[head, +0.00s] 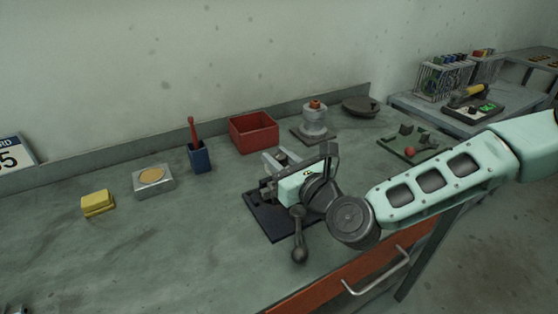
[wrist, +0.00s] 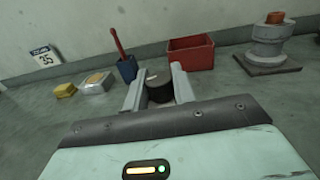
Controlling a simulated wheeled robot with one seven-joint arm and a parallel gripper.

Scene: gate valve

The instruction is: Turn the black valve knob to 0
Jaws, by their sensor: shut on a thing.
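The black valve knob (wrist: 160,88) is a short dark cylinder between the two grey fingers of my gripper (wrist: 153,84) in the wrist view. My gripper is shut on it, one finger on each side. In the head view my gripper (head: 271,173) reaches in from the right above a dark base plate (head: 257,218) on the bench. There the knob is mostly hidden by my gripper and wrist. No scale or 0 mark on the valve can be read in either view, so the knob's angle cannot be told.
A dark lever with a rounded end (head: 299,240) stands at the plate's front. Behind are a red bin (head: 254,133), a blue cup (head: 200,157) with a red tool, and a grey fitting (head: 314,121). A silver box (head: 153,182) and yellow block (head: 97,203) stand left.

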